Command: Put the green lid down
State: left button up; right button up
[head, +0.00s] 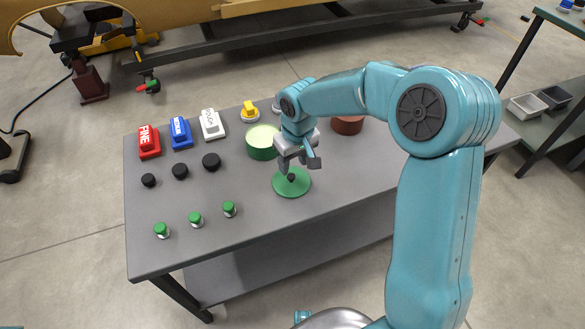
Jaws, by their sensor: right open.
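The green lid (300,187) is a flat round disc with a dark knob on top. It lies flat on the grey table (225,255), in front of an open green pot (262,148) with pale contents. My right gripper (297,164) is open, pointing down over the lid, its fingers around or just above the knob. Whether a finger touches the knob I cannot tell. My left gripper is not in view.
Red, blue and white blocks (149,142) and a yellow-topped item (250,111) line the table's back left. Several black knobs (180,171) and green-capped pieces (195,219) stand left of the lid. A reddish-brown round container (348,125) is behind my arm.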

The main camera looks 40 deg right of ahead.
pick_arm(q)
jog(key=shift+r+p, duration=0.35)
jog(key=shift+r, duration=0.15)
pick_arm(e)
notch_tip(320, 180, up, 7)
jog(key=shift+s+f, duration=0.2)
jog(key=shift+s, duration=0.2)
